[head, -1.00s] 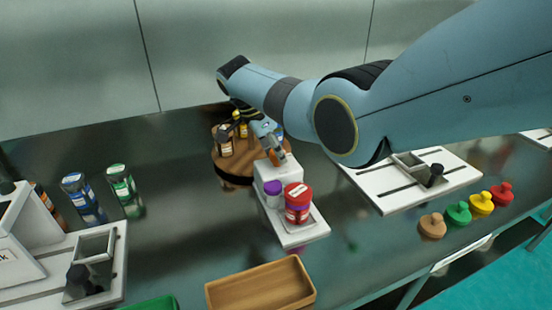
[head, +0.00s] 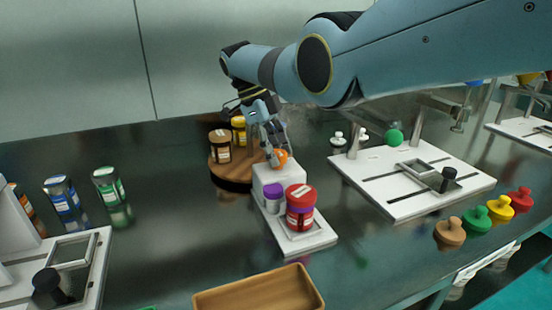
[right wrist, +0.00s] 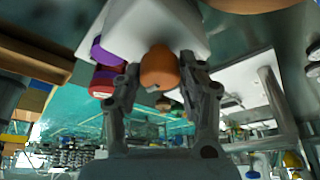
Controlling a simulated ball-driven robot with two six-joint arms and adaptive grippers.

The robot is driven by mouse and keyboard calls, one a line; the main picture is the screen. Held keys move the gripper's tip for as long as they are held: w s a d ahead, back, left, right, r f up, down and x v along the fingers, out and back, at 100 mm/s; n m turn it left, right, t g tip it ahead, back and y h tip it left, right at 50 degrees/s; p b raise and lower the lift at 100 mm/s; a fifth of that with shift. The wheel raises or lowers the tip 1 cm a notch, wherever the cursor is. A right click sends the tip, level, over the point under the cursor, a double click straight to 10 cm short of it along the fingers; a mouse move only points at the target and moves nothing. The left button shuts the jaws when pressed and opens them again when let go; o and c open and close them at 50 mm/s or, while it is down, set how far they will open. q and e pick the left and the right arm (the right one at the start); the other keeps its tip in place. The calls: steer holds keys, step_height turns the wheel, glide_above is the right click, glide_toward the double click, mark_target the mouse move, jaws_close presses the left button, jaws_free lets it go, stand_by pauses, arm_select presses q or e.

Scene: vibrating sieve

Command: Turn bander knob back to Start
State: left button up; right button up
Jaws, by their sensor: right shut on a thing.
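The white bander (head: 282,180) stands in the middle of the counter in the head view, with an orange knob (head: 280,157) at its top. In the right wrist view the orange knob (right wrist: 158,68) sits between my two fingers, in front of the white bander body (right wrist: 150,22). My right gripper (head: 273,150) reaches down from behind to the knob and is shut on it; the finger contact itself is partly unclear. The knob's pointer and any Start marking cannot be made out. My left gripper is not in view.
A round wooden stand (head: 232,177) with jars is behind left. A wooden tray (head: 260,293) lies in front. A white slotted board (head: 400,190) lies right.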

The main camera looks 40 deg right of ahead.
steer(key=shift+m, duration=0.3)
stand_by(0.4)
steer(key=o, duration=1.1)
steer(key=shift+o, duration=0.2)
